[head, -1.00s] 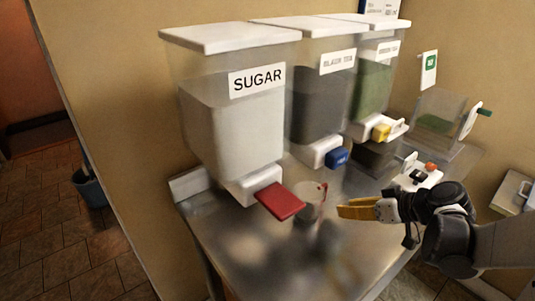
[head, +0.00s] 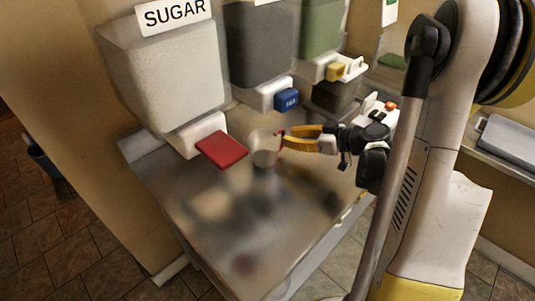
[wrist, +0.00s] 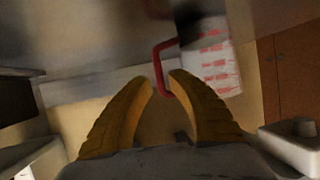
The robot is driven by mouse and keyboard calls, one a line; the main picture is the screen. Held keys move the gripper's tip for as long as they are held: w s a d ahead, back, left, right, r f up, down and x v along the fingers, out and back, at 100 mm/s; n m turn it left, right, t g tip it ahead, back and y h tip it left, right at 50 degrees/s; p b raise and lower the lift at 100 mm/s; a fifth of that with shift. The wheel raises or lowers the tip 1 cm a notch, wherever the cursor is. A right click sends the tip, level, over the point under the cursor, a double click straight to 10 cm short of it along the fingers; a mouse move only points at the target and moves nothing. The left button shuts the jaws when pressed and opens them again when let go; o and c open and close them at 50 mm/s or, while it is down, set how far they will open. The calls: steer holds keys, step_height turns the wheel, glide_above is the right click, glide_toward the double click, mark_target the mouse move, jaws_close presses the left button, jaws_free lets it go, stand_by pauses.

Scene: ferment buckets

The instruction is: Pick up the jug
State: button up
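The jug (head: 264,147) is a clear measuring jug with a red handle, standing on the metal counter just right of the red sugar lever in the head view. In the wrist view its clear side with red marks (wrist: 216,68) is at the upper right, and its red handle (wrist: 158,62) reaches down to my fingertips. My gripper (wrist: 161,79) has yellow fingers, held apart with a narrow gap. The lower end of the handle lies between the tips, close to the right finger. In the head view my gripper (head: 284,138) is at the jug's handle side.
The sugar bin (head: 165,75) with its red lever (head: 221,150) is close left of the jug. A bin with a blue lever (head: 286,99) and one with a yellow lever (head: 335,71) stand behind. The front of the metal counter (head: 215,225) is clear.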

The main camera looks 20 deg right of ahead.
mark_target(283, 144)
steer(key=shift+w+a+f+b, duration=0.55)
steer(key=shift+w+a+f, duration=0.25)
steer(key=shift+w+f, duration=0.25)
steer(key=shift+w+a, duration=0.15)
steer(key=shift+w, duration=0.1)
jaws_close()
steer(key=shift+r, duration=0.1)
